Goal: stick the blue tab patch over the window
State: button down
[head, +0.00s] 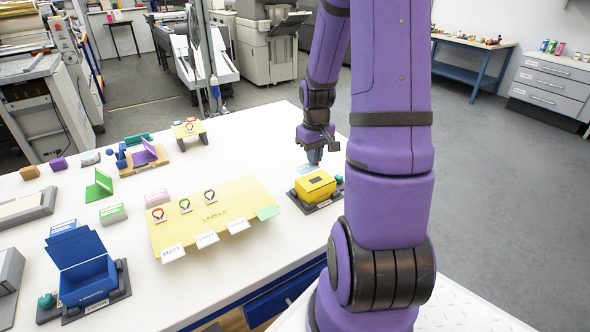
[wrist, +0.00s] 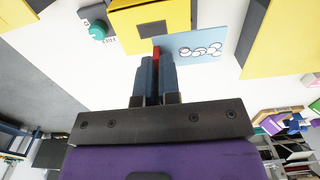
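My gripper (head: 315,150) hangs just above and behind the yellow box (head: 315,186). In the wrist view its two blue-grey fingers (wrist: 152,75) are close together, with a narrow red strip between their tips. A light blue patch (wrist: 190,50) with white ovals spreads to the right of the tips. It appears held there, though the fingers hide the grip point.
A yellow labels board (head: 232,200) with several ring-shaped pieces lies left of the box. An open blue box (head: 88,280) stands front left.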

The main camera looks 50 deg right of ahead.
aim_at(322, 175)
jog(key=d, duration=0.3)
jog(key=shift+d+r, duration=0.15)
jog(key=shift+d, duration=0.6)
jog(key=shift+f, duration=3.1)
jog(key=shift+s+f, duration=0.1)
jog(key=shift+f, duration=0.3)
jog(key=c, duration=0.9)
grip_release()
jog(key=shift+r, duration=0.1)
jog(key=shift+r, duration=3.9)
